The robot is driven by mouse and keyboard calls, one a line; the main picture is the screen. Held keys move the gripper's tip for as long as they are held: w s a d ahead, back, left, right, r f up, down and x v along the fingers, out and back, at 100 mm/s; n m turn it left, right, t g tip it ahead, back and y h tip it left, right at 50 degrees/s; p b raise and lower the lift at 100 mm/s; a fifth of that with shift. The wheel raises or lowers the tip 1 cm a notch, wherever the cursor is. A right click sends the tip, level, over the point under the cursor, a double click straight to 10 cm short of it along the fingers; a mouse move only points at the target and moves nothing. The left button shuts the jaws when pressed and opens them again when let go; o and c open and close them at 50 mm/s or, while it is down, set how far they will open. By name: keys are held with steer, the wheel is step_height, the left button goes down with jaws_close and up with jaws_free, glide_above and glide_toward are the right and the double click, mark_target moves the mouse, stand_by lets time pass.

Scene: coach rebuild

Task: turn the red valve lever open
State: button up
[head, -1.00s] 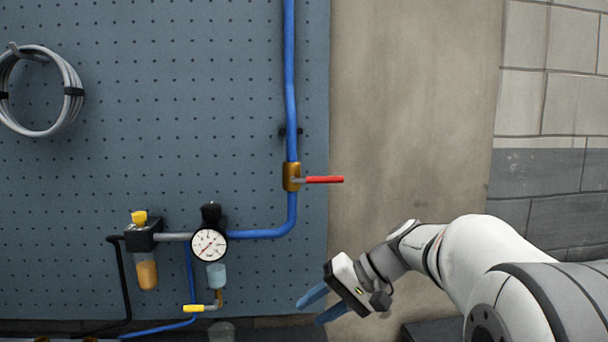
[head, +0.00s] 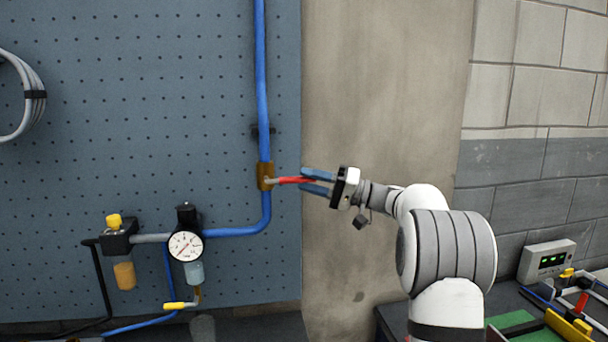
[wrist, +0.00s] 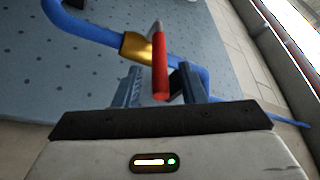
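The red valve lever (head: 292,180) sticks out to the right, nearly level, from the brass valve (head: 265,176) on the vertical run of blue pipe (head: 262,85). My gripper (head: 308,181) is at the lever's free end, with one blue finger above it and one below. A gap shows on the left finger's side, so the gripper looks open around the lever. Contact with the right finger cannot be told.
A pressure gauge (head: 185,246) and a yellow-topped filter (head: 118,236) sit lower left on the pegboard (head: 150,120). A coiled hose (head: 22,95) hangs at the far left. A bench with a grey meter box (head: 547,261) and tools stands at lower right.

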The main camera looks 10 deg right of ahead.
steer(key=shift+x, duration=0.9)
steer(key=shift+c, duration=0.4)
jaws_close()
